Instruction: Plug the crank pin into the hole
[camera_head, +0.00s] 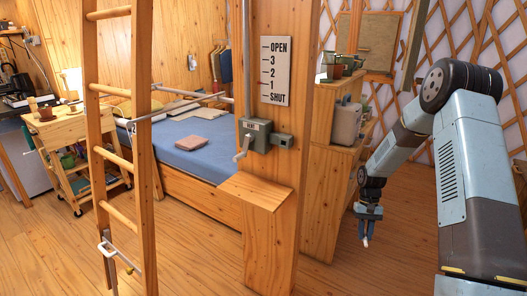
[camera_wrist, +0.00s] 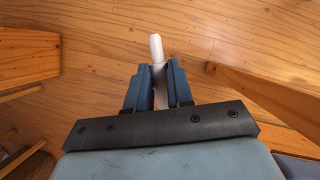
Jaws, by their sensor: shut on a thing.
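My gripper (camera_head: 368,222) hangs low at the right in the head view, over the floor and clear of the post. In the wrist view its blue fingers (camera_wrist: 156,86) are shut on a white pin (camera_wrist: 156,46), which sticks out past the fingertips. The pin's white tip (camera_head: 366,243) also shows in the head view, pointing down. A grey-green crank box (camera_head: 255,134) with a pale crank handle (camera_head: 241,150) is on the wooden post, well left of my gripper. A smaller grey block (camera_head: 283,143) sits at its right. I cannot make out a hole.
A signboard (camera_head: 275,71) reading OPEN, 3, 2, 1, SHUT is above the crank box. A wooden ledge (camera_head: 256,189) juts out below it. Shelves (camera_head: 322,190) stand between post and gripper. A ladder (camera_head: 146,130) stands at left. Front floor is clear.

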